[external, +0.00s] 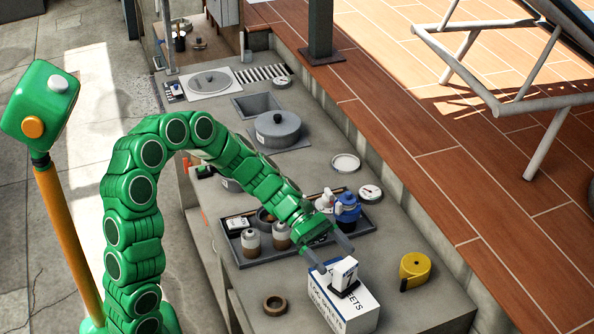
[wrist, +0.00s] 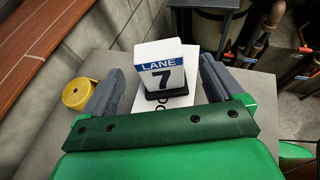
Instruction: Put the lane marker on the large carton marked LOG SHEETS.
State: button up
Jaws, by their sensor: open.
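The lane marker (external: 345,272) is a small white block with a black base. It stands upright on top of the white carton (external: 345,314), whose visible lettering ends in "SHEETS". In the wrist view the lane marker (wrist: 162,68) shows a blue "LANE" band and a black 7, and part of the white carton (wrist: 178,101) shows beneath it. My gripper (external: 329,254) is open, just behind and above the marker. In the wrist view the fingers of my gripper (wrist: 158,84) stand wide on either side of the marker, with gaps showing.
A yellow tape roll (external: 415,270) lies right of the carton, and a brown ring (external: 274,304) lies to its left. A dark tray (external: 252,262) with several bottles and jars is behind. A grey lidded pot (external: 278,130) stands farther back. The counter's near right corner is bare.

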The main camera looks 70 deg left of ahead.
jog(key=v, duration=0.5)
